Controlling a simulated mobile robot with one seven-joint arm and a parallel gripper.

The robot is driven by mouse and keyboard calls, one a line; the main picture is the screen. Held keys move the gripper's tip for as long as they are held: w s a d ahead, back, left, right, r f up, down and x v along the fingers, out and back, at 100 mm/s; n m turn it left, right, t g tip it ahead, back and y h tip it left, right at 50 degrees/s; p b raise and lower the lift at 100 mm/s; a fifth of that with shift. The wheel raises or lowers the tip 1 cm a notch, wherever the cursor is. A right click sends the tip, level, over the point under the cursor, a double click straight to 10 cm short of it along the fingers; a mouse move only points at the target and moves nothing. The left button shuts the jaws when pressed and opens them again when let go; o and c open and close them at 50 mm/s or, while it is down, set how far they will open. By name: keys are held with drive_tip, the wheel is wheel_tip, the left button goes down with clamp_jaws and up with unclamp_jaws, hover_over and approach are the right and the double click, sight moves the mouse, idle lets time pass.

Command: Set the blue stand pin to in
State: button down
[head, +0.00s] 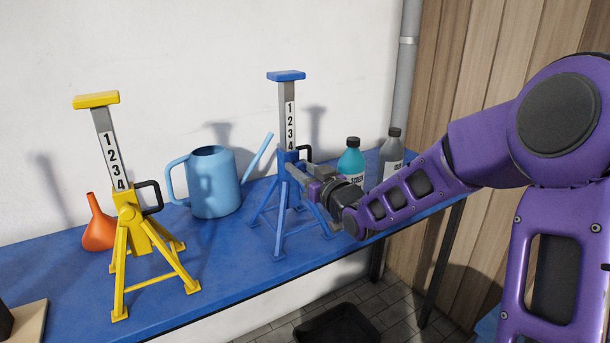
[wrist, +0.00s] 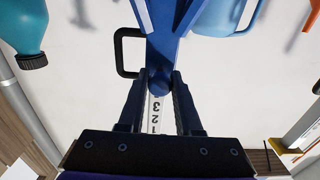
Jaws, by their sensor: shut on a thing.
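The blue stand (head: 281,194) stands upright on the bench, with a grey post (head: 287,108) numbered 1 to 4 and a blue top. It also shows in the wrist view (wrist: 166,35), upside down. Its pin shows there as a round blue knob (wrist: 158,84) low on the post. My gripper (wrist: 158,80) has a finger on each side of this knob and is shut on it. In the head view my gripper (head: 288,170) reaches the stand's collar from the right, and the pin is hidden. How deep the pin sits cannot be told.
A black handle (wrist: 119,54) sticks out beside the pin. A yellow stand (head: 130,236), an orange funnel (head: 97,226) and a blue watering can (head: 212,185) are to the left. A teal bottle (head: 351,160) and a grey bottle (head: 391,151) stand behind my gripper on the blue bench (head: 225,262).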

drive_tip(key=c, duration=0.6)
unclamp_jaws()
drive_tip(key=v, duration=1.7)
drive_tip(key=shift+s, duration=0.2)
drive_tip(key=shift+d, duration=0.1)
